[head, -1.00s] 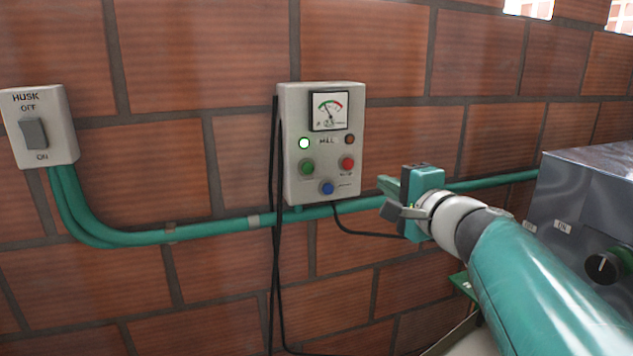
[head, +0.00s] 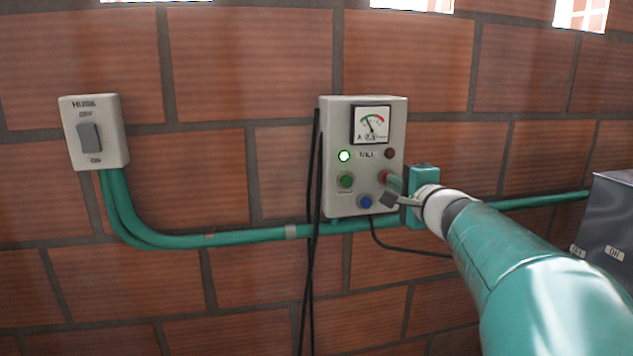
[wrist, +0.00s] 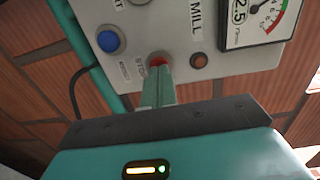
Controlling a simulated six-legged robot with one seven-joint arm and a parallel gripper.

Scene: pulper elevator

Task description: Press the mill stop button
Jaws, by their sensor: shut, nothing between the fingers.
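The mill control box (head: 334,190) is a pale grey panel on the brick wall, with a gauge at the top and a lit green lamp (head: 344,156). In the wrist view the red stop button (wrist: 158,61), beside a "STOP" label, shows just beyond the fingertips. My gripper (wrist: 158,78) is shut and empty, its tips at the button's lower edge. I cannot tell whether they touch it. A green button (head: 346,181) and a blue button (head: 365,202) sit nearby.
A husk switch box (head: 122,140) is on the wall at the left. A green conduit (head: 262,235) and black cables run below and beside the mill box. A grey metal cabinet (head: 612,215) stands at the right edge.

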